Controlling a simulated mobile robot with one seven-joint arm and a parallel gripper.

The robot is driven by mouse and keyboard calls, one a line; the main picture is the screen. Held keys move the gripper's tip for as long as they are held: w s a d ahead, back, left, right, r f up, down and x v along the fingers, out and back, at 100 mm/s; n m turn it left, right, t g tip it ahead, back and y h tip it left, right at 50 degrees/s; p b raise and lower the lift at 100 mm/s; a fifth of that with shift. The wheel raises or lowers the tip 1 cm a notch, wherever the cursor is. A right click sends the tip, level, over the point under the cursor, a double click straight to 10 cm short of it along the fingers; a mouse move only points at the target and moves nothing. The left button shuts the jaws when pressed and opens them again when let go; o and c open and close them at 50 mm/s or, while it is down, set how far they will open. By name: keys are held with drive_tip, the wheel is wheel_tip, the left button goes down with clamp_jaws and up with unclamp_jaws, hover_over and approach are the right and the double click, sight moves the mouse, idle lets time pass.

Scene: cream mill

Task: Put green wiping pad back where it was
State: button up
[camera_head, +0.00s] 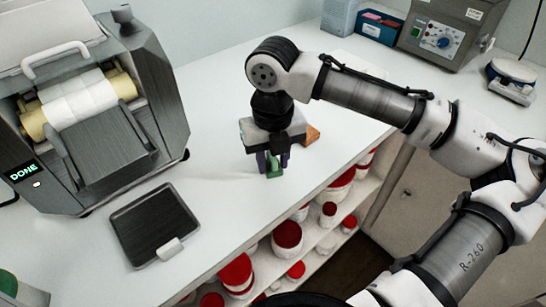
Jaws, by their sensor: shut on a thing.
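Most of the pad is hidden between the fingers. I cannot tell whether the pad touches the counter or hangs just above it.
A grey mill (110,150) with a "DONE" display stands at left, a dark tray (154,224) before it. An orange-brown object (313,134) is partly hidden behind my gripper. A blue box (379,27), control unit (440,38) and scale (512,80) stand at back. Red-lidded jars (287,236) fill shelves below.

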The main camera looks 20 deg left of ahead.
drive_tip(key=shift+f, duration=0.15)
drive_tip(key=o, duration=0.9)
wheel_tip(320, 180, up, 12)
drive_tip(key=shift+r, duration=0.2)
idle(0.4)
